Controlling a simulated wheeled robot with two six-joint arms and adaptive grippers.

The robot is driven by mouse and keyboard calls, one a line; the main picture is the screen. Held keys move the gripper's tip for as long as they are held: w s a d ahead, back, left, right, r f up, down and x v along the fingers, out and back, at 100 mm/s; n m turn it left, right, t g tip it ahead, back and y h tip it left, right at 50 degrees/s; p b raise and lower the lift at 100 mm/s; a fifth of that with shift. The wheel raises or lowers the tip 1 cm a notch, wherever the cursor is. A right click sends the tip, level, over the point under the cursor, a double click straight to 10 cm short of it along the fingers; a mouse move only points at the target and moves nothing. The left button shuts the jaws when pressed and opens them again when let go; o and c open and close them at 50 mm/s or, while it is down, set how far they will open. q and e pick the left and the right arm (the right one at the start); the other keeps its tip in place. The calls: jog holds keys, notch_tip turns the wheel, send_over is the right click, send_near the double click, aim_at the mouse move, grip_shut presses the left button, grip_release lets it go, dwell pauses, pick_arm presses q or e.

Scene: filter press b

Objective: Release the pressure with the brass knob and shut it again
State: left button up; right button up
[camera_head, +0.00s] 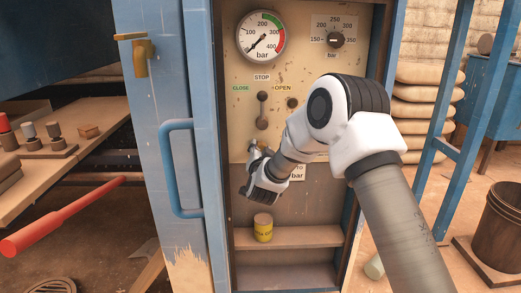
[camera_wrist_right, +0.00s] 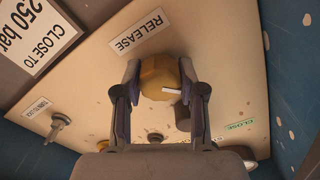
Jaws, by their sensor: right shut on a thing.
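The brass knob (camera_wrist_right: 157,77) sits on the cream panel below a RELEASE label in the right wrist view, with a white mark on its face. My right gripper (camera_wrist_right: 160,90) is shut on the knob, one finger on each side. In the head view my right gripper (camera_head: 257,152) is at the lower part of the panel, and my arm hides much of that area. The pressure gauge (camera_head: 260,38) has its needle pointing to the lower left, near the low end. My left gripper is not in view.
A lever (camera_head: 263,110) stands between the CLOSE and OPEN labels. A selector dial (camera_head: 335,40) is at the upper right. A yellow tin (camera_head: 263,227) stands on the shelf below. The blue door handle (camera_head: 178,168) juts out at the left.

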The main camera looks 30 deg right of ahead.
jog(key=m, duration=0.3)
jog(key=shift+m+b, duration=0.3)
jog(key=shift+m, duration=0.1)
jog(key=shift+m+b, duration=0.45)
jog(key=shift+m, duration=1.35)
jog(key=o, duration=1.1)
jog(key=shift+o, duration=0.2)
